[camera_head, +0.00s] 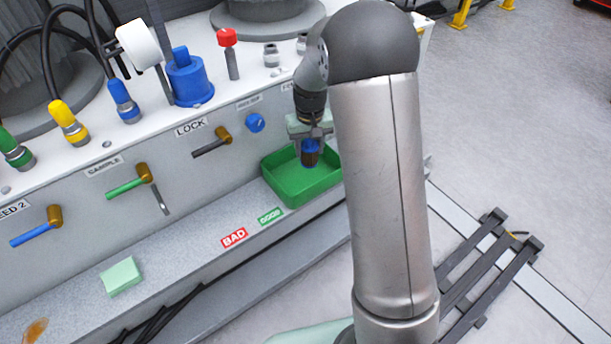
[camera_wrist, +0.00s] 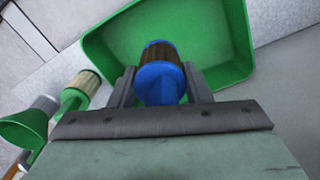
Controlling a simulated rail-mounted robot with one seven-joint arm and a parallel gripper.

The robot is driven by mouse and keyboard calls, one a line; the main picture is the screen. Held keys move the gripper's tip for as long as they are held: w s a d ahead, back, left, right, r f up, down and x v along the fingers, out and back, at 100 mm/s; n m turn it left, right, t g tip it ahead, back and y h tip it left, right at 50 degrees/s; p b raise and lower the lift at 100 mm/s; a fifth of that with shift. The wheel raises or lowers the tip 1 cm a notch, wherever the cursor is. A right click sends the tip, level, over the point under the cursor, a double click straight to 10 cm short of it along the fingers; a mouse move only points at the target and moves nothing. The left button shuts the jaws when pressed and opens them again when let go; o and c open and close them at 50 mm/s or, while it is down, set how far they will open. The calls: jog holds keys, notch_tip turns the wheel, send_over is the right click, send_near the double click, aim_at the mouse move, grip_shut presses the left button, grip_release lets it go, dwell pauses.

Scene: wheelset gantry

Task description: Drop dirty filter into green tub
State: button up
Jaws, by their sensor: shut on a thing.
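The dirty filter (camera_head: 311,153) has a blue cap and a brown pleated body. My gripper (camera_head: 308,140) is shut on it by the blue cap. In the wrist view the filter (camera_wrist: 160,62) sits between the two fingers of my gripper (camera_wrist: 160,85), brown end pointing away. The green tub (camera_head: 290,190) stands on the ledge at the right end of the panel. The filter is over the tub in both views; the wrist view shows the tub's empty green floor (camera_wrist: 205,35) beyond it. The exact height of the filter above the floor is hard to tell.
Red BAD (camera_head: 234,237) and green GOOD (camera_head: 270,216) labels lie left of the tub. A pale green block (camera_head: 121,277) sits further left. In the wrist view, another filter with a tan body (camera_wrist: 83,84) and a green funnel (camera_wrist: 24,129) stand at left.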

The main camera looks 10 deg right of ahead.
jog(key=shift+f+b, duration=0.75)
jog(key=shift+f, duration=0.7)
jog(key=o, duration=1.1)
notch_tip(320, 180, up, 18)
jog(key=p, duration=0.4)
jog(key=shift+d+f+p, duration=0.1)
jog(key=shift+f+p, duration=0.15)
jog(key=shift+p, duration=0.05)
